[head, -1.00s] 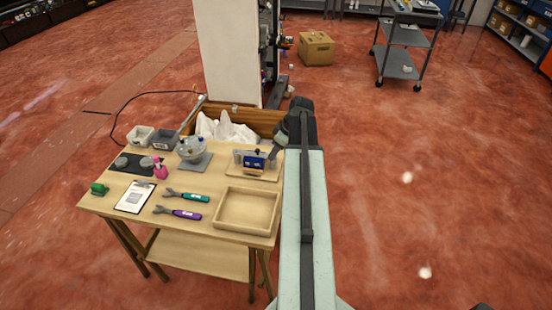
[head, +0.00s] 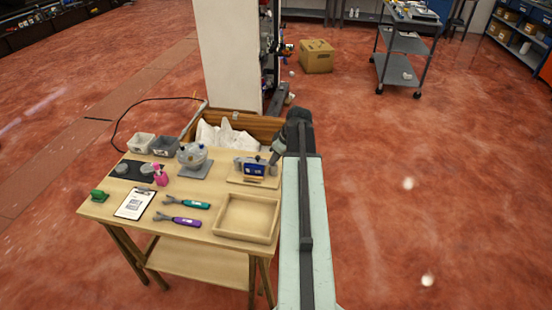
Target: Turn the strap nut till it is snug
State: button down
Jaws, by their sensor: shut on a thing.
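A small blue and grey device (head: 251,167) stands on a wooden board (head: 236,180) at the back right of the table. My gripper (head: 272,163) reaches down at the right side of this device, with its jaws shut at its right end. The strap nut is too small to make out and is hidden at the jaws. My arm runs up the picture just right of the table.
The table (head: 100,208) also bears an empty wooden tray (head: 247,235), teal (head: 186,202) and purple (head: 179,219) tools, a clipboard (head: 135,203), a pink bottle (head: 161,176) and a clear dome on a grey base (head: 194,158). A white column (head: 226,60) stands behind.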

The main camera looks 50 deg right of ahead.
jog(key=m, duration=0.1)
jog(key=m+h, duration=0.1)
jog(key=m, duration=0.1)
jog(key=m+h, duration=0.1)
jog(key=m, duration=0.1)
jog(key=shift+a, duration=0.35)
jog(key=m+g+h, duration=0.1)
jog(key=m, duration=0.4)
jog(key=shift+w+a, duration=0.1)
jog(key=m+h, duration=0.1)
jog(key=m, duration=0.1)
jog(key=m+g, duration=0.1)
jog(key=m, duration=0.1)
jog(key=shift+w+a+h, duration=0.1)
jog(key=shift+w+h, duration=0.1)
jog(key=shift+h, duration=0.2)
jog(key=m+g, duration=0.1)
jog(key=m, duration=0.1)
jog(key=m+g, duration=0.1)
jog(key=m, duration=0.2)
jog(key=shift+w+m, duration=0.2)
jog(key=shift+m, duration=0.1)
jog(key=c, duration=1.3)
grip_release()
